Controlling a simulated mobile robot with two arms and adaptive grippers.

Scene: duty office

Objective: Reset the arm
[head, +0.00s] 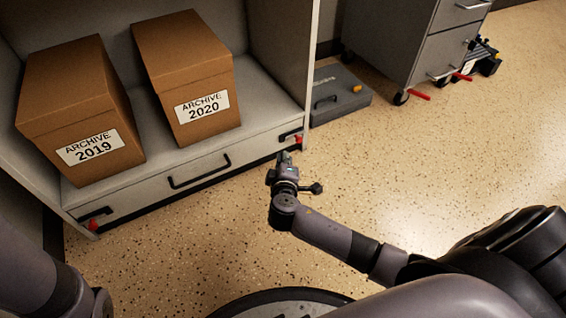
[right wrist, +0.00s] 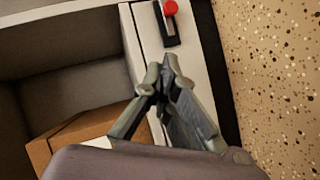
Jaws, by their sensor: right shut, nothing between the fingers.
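My right gripper (head: 284,160) is shut and empty, near the right front corner of a grey cabinet's bottom drawer (head: 150,195). It also shows in the right wrist view (right wrist: 168,72), fingertips together, in front of the cabinet's pale edge. A black latch with a red knob (right wrist: 170,10) lies just past the fingertips in that view; it shows in the head view as the red-ended latch (head: 297,139). I cannot tell whether the fingers touch the cabinet. My left arm (head: 40,270) comes in at the lower left; its gripper is out of the frame.
Two brown boxes, ARCHIVE 2019 (head: 75,110) and ARCHIVE 2020 (head: 185,75), stand on the cabinet shelf. A grey case (head: 340,95) lies on the floor beside the cabinet. A wheeled drawer unit (head: 420,45) stands behind it. The speckled floor (head: 440,150) at the right is clear.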

